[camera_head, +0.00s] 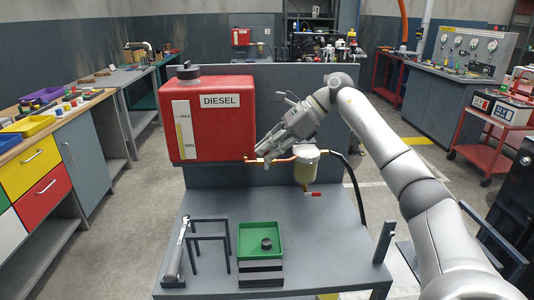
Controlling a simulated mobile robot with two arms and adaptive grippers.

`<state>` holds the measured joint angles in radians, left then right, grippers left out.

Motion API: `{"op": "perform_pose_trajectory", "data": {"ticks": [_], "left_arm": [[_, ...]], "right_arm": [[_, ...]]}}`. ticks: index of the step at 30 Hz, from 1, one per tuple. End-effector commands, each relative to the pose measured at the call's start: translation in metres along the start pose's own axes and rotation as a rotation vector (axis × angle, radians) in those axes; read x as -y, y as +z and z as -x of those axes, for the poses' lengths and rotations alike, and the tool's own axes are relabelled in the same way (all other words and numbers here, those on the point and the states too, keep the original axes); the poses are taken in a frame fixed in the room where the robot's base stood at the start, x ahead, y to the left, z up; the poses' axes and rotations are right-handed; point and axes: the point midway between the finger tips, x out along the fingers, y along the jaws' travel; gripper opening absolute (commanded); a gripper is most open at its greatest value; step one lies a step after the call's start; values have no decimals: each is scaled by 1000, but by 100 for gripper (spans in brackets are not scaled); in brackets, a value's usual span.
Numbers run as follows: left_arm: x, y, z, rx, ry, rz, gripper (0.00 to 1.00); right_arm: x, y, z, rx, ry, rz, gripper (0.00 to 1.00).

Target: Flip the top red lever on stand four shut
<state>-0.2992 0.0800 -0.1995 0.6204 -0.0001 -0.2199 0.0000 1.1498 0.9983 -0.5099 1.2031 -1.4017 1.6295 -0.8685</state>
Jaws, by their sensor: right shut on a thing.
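The red diesel tank (211,118) is mounted on the grey panel of the stand in front of me. A brass fuel line (281,160) runs from below the tank to the filter bowl (306,167). My right gripper (262,152) is at the left end of this line, by the tank's lower right corner. It is shut on what appears to be the top red lever, mostly hidden by the fingers, so I cannot tell its angle. A second, lower red lever (313,194) lies sideways under the filter bowl. My left gripper is out of view.
On the stand's grey tabletop (320,250) are a green tray (280,240) holding a dark round part, a small dark frame (208,237) and a grey lever-like tool (175,258). A black hose (354,185) hangs right of the filter, near my right arm.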

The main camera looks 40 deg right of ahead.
Motion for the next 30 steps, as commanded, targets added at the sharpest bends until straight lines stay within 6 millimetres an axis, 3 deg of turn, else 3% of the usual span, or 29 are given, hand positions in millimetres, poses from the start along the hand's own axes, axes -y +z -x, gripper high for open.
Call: {"op": "perform_pose_trajectory", "data": {"ticks": [4,6,10,22,30], "left_arm": [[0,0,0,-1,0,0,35],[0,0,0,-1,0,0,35],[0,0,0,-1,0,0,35],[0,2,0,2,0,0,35],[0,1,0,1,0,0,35]], "right_arm": [[0,0,-1,-3,3,-1,0],[0,0,-1,-3,3,-1,13],[0,0,-1,-3,2,-1,29],[0,0,7,-2,-1,0,29],[1,1,59,-1,-4,-1,29]]}}
